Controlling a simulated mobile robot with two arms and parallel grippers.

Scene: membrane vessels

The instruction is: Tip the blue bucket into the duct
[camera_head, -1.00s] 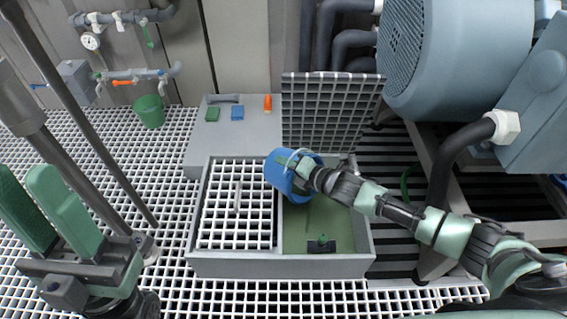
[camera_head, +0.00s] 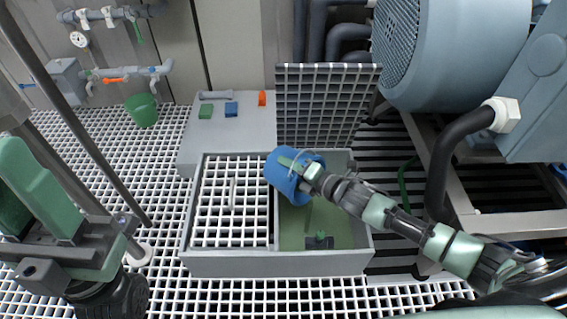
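The blue bucket (camera_head: 286,180) is tilted over the open right half of the grey duct (camera_head: 280,263). Its inside and any contents cannot be made out. My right gripper (camera_head: 294,165) is at the bucket's upper right side, with a green finger against it, and appears shut on it. The duct's floor (camera_head: 338,231) looks green, with a small dark fitting with a green knob (camera_head: 319,241) on it. My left gripper (camera_head: 40,190) is at the left edge, its two green fingers apart with nothing between them.
A white grating (camera_head: 230,215) covers the duct's left half. Another grate panel (camera_head: 325,105) stands upright behind the open half. A grey box (camera_head: 228,135) holds a green sponge, a blue block and an orange item. A green bucket (camera_head: 142,109) stands at the back left. A large blue-grey machine (camera_head: 455,60) is at right.

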